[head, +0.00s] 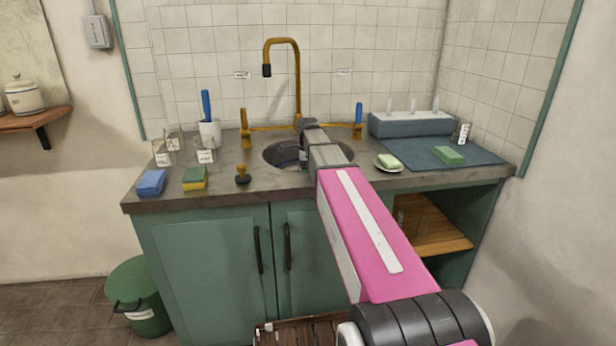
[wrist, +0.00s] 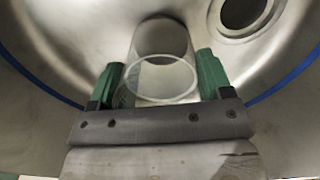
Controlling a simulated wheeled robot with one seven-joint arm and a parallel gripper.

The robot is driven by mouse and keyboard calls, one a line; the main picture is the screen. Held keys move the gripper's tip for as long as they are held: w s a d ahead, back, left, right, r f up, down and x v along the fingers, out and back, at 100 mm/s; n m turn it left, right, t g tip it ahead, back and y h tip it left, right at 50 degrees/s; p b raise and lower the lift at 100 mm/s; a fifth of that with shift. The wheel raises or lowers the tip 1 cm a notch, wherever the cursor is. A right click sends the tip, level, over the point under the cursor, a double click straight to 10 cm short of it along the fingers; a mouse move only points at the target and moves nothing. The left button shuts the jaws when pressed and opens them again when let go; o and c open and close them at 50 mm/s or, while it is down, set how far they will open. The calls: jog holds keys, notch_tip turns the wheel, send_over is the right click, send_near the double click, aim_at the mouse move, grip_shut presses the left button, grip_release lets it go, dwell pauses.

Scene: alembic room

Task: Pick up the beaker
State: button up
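The beaker (wrist: 161,97) is a clear glass with a round rim, in the metal sink bowl in the wrist view. My gripper (wrist: 160,66) reaches down into the sink, its two green fingers wide apart on either side of the beaker. The fingers are close to the glass, and I see no clear contact. In the head view my arm reaches over the sink (head: 276,153) and hides most of the bowl, so the beaker cannot be made out there.
The drain (wrist: 243,10) is at the upper right of the bowl. The brass tap (head: 298,85) rises behind the sink. On the counter stand a blue sponge (head: 151,183), a two-coloured sponge (head: 195,179), a stopper (head: 242,176), a soap dish (head: 388,167) and a blue mat (head: 480,151).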

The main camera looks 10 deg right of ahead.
jog(key=c, duration=0.3)
jog(key=shift+r, duration=0.25)
jog(key=shift+r, duration=4.65)
jog(key=shift+r, duration=0.15)
